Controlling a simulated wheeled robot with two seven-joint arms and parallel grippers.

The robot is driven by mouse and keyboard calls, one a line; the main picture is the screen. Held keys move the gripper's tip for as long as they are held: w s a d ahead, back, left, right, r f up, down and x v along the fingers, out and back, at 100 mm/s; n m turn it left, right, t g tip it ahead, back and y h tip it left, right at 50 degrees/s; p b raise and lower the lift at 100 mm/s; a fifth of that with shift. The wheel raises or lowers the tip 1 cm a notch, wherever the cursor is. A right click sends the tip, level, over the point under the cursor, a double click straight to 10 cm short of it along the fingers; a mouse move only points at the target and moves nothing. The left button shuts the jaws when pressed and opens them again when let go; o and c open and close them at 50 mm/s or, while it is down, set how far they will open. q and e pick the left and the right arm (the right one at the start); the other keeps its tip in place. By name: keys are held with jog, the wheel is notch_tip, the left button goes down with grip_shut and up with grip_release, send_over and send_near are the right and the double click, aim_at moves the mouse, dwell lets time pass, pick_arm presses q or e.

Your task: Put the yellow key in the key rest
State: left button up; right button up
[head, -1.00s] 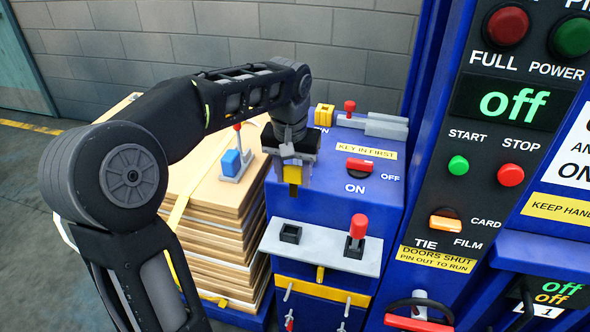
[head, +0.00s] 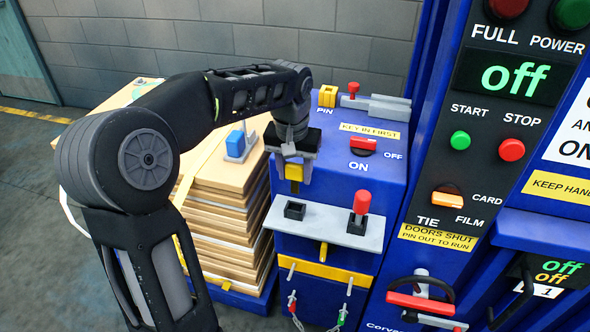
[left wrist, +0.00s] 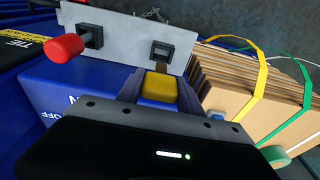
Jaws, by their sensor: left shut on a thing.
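My left gripper (head: 295,165) is shut on the yellow key (head: 293,172) and holds it above the blue cabinet's front edge. The key points down. In the left wrist view the key (left wrist: 158,87) shows between the fingers. A grey plate (head: 330,224) sticks out at the cabinet's front. On it is an empty black square socket (head: 294,210), likely the key rest, just below and in front of the key in the head view. My right gripper is not in view.
A red-topped pin (head: 361,203) stands at the plate's right end. A red switch (head: 363,145) sits on the cabinet top, with a yellow block (head: 327,96) behind. A strapped stack of cardboard (head: 225,215) stands to the left. The control panel (head: 460,190) rises at right.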

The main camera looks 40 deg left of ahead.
aim_at(295, 189)
pick_arm(q)
jog(key=shift+f+b, duration=1.15)
jog(key=shift+f, duration=0.75)
jog(key=shift+f+b, duration=1.45)
jog(key=shift+f, duration=0.6)
jog(key=o, duration=1.5)
jog(key=shift+c, duration=0.2)
jog(key=shift+r, duration=0.2)
jog(key=r, duration=0.5)
jog(key=s+r, duration=0.1)
jog(key=r, duration=0.1)
jog(key=shift+d+r, duration=0.2)
